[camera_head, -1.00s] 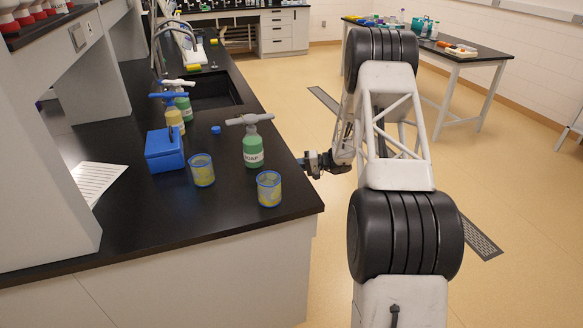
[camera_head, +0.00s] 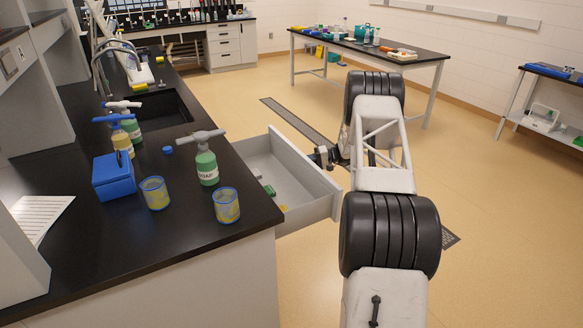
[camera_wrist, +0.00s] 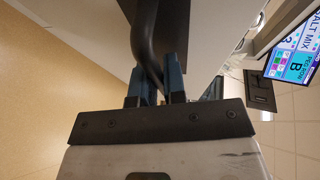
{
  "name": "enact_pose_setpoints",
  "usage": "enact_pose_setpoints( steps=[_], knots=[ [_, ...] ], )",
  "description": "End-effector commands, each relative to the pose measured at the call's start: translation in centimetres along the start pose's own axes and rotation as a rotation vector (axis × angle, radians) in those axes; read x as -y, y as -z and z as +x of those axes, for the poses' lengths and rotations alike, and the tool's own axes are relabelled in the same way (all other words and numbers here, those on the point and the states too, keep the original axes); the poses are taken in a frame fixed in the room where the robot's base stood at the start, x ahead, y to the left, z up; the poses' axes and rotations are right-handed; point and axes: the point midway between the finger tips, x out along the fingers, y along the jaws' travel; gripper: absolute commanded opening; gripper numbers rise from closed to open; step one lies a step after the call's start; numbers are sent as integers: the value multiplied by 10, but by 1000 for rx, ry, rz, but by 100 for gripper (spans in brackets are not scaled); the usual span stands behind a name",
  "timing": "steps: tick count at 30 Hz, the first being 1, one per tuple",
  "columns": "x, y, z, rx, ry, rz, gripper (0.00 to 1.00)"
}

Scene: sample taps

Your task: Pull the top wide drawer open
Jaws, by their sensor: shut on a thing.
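The top wide drawer (camera_head: 306,209) stands pulled well out from under the black counter, on its right side. Its inside shows, with small green and yellow items on its floor. My gripper (camera_head: 323,157) is at the outer face of the drawer front. In the wrist view my gripper (camera_wrist: 157,85) has its two blue fingers closed around a dark curved bar handle (camera_wrist: 146,40). The handle is hidden behind the drawer front and my arm in the head view.
On the counter (camera_head: 120,245) stand a green soap bottle (camera_head: 207,167), two blue-rimmed cups (camera_head: 227,206), a blue box (camera_head: 114,177) and other pump bottles. A sink (camera_head: 152,112) lies behind. A side table (camera_head: 372,50) stands at the back right.

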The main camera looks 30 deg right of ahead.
Motion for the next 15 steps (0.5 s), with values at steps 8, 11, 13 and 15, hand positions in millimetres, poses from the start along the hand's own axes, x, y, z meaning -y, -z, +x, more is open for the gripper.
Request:
enact_pose_setpoints(
  steps=[8,11,13,15],
  knots=[
    [-11,21,-49,-2,-1,-2,0],
    [-12,25,-57,-1,-1,-3,0],
    [-13,26,-61,-1,-1,-2,0],
    [-14,27,-62,0,0,-1,0]
  ],
)
